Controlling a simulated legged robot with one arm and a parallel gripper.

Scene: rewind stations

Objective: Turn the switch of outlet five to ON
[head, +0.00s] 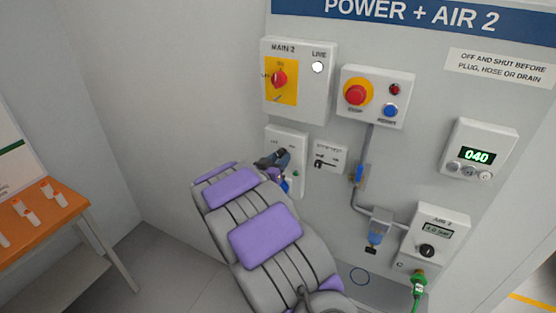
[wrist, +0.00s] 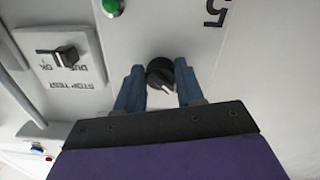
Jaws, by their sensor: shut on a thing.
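The outlet five box (head: 288,134) is a light grey panel on the wall, below the MAIN 2 box. In the wrist view its face (wrist: 190,45) appears upside down, with a dark "5". Its switch (wrist: 159,72) is a round black knob with a pale pointer mark slanting to the lower right of that picture. My gripper (wrist: 160,76) has its two blue fingers on either side of this knob, shut on it. In the head view my gripper (head: 271,158) and arm cover the knob and much of the box.
A green lamp (wrist: 112,7) is on the outlet panel. A STOP TEST selector (wrist: 62,56) sits beside it. The MAIN 2 switch (head: 280,79), a red emergency stop (head: 356,94), grey piping (head: 358,196) and an AIR 2 unit (head: 436,238) are nearby. An orange-topped table (head: 45,222) stands at left.

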